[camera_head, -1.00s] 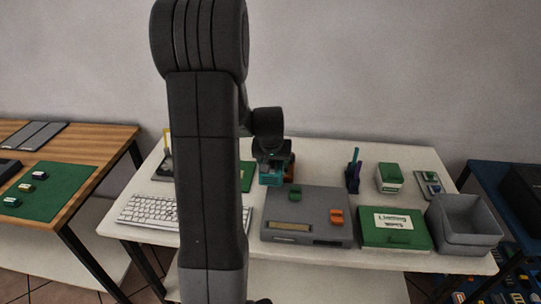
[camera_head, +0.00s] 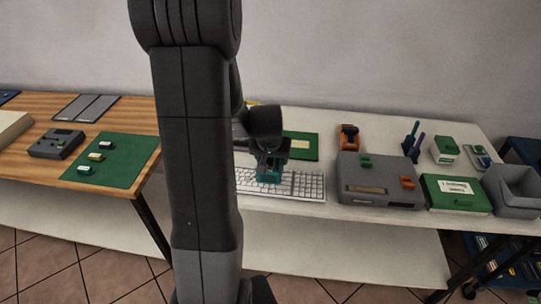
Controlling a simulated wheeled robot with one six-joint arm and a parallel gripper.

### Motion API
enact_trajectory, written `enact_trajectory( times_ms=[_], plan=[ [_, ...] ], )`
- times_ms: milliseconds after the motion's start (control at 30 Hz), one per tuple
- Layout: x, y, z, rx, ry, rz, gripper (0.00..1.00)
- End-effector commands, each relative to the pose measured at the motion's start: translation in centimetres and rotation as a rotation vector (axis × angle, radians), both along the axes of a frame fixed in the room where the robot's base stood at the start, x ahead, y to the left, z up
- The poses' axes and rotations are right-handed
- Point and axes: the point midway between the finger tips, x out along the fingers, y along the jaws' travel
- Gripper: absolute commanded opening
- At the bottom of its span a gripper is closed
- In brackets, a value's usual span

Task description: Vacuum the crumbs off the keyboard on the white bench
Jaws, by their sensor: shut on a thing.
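The white keyboard (camera_head: 305,187) lies on the white bench (camera_head: 300,221). Its left part is hidden behind my arm. My gripper (camera_head: 270,156) is shut on a small teal device (camera_head: 269,173), which looks like the hand vacuum. The device is at the keyboard's left-middle part in the picture. I cannot tell whether it touches the keys. Crumbs are too small to make out at this size.
A grey box-shaped unit (camera_head: 368,189) stands right of the keyboard, with a green case (camera_head: 454,207) and a grey bin (camera_head: 519,206) beyond. An orange-and-black object (camera_head: 348,134) and a green board (camera_head: 302,151) are behind. A wooden table (camera_head: 27,145) is at left.

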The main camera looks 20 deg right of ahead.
Motion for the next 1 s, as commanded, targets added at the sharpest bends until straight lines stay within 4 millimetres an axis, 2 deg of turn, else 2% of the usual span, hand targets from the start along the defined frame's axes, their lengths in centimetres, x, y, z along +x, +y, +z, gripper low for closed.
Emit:
enact_trajectory(
  times_ms=[533,1000],
  plan=[
    [0.1,0.0,-5.0,-0.001,-0.001,0.000,0.45],
    [0.0,0.0,-5.5,-0.001,-0.001,0.000,0.45]
  ],
)
